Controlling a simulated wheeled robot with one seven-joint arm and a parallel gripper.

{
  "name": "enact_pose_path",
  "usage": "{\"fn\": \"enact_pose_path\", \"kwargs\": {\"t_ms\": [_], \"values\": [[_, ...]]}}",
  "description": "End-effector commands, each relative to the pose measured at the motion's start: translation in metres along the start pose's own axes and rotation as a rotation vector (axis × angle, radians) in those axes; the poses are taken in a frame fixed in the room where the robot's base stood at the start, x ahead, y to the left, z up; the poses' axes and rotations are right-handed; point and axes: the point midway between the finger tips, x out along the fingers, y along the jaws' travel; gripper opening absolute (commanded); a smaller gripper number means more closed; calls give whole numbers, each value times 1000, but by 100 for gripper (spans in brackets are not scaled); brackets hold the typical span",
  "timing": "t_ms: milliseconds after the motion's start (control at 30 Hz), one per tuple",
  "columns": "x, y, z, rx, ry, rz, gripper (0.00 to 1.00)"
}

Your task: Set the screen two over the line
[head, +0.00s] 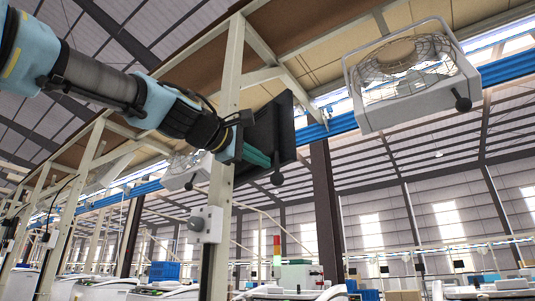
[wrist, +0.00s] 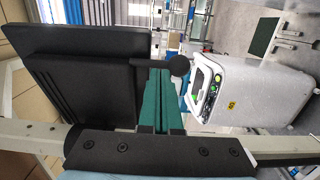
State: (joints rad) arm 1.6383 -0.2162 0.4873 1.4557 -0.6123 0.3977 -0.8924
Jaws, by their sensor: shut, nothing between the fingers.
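A black flat screen (head: 272,128) hangs beside a beige post in the head view, seen at a steep angle. It also shows in the wrist view (wrist: 85,70) as a large dark panel at the left. A short black rod with a ball knob (wrist: 179,66) sticks out from its edge, and the knob shows below the screen in the head view (head: 277,179). My gripper (head: 264,160) has teal fingers, shut and empty, close to the screen's lower edge. In the wrist view the fingers (wrist: 160,78) lie beside the rod; I cannot tell whether they touch. No number shows on the screen.
A white caged fan (head: 410,75) with a black knob hangs at the right, another (head: 185,170) behind my arm. A beige post (head: 226,120) stands close to my gripper. A white machine (wrist: 225,88) is at right in the wrist view. A signal light (head: 277,250) stands below.

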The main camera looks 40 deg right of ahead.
Motion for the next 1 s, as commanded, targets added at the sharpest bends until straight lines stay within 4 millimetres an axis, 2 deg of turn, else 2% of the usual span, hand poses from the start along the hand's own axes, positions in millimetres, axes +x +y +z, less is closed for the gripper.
{"fn": "enact_pose_path", "kwargs": {"t_ms": [200, 733, 1000], "values": [[21, 2, 1, -1, -1, 1, 0], [28, -1, -1, 0, 2, 0, 0], [61, -2, -3, 2, 4, -1, 0]]}}
